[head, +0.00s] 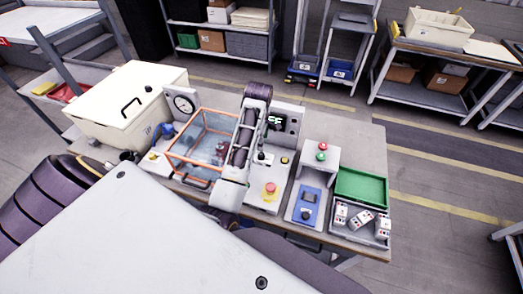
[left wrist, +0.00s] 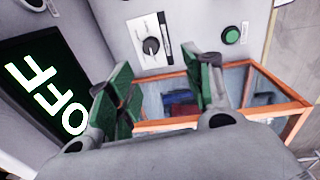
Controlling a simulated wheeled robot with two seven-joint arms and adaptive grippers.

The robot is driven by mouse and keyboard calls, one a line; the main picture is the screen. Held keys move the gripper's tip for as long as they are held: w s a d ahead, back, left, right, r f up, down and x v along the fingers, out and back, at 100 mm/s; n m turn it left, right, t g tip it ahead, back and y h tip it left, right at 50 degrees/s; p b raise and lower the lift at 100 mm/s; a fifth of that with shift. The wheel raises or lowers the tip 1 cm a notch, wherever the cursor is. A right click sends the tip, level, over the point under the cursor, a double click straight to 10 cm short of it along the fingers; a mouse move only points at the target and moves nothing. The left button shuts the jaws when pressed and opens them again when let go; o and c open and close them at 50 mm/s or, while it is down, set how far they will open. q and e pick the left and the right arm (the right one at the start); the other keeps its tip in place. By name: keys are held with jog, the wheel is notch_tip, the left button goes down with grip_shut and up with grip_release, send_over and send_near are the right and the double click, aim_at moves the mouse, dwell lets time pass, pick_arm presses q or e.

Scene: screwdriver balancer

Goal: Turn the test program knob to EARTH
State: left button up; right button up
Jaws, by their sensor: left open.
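A black round knob (left wrist: 150,46) sits on a white plate on a grey panel, at the top middle of the left wrist view. The labels around it are too small to read. A dark display (left wrist: 45,90) on the left reads OFF in the left wrist view, turned in the picture; it also shows in the head view (head: 275,122). My left gripper (left wrist: 165,85) is open and empty, with green-padded fingers apart. Its fingertips are below the knob in the picture, not around it. In the head view its arm largely hides it. My right gripper is not in view.
A clear box with an orange frame (head: 181,143) stands beside my left arm. A green button (left wrist: 232,35) is right of the knob. A red button (head: 270,188), a blue control box (head: 305,213) and a green tray (head: 361,188) stand to the right on the bench.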

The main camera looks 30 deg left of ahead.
aim_at(261, 155)
pick_arm(q)
jog(key=shift+w+a+r+n, duration=0.2)
jog(key=shift+w+r+n, duration=0.45)
jog(key=shift+w+n, duration=0.25)
jog(key=f, duration=1.4)
jog(key=shift+w+a, duration=0.15)
jog(key=shift+w, duration=0.2)
jog(key=c, duration=1.1)
jog(key=shift+o, duration=0.2)
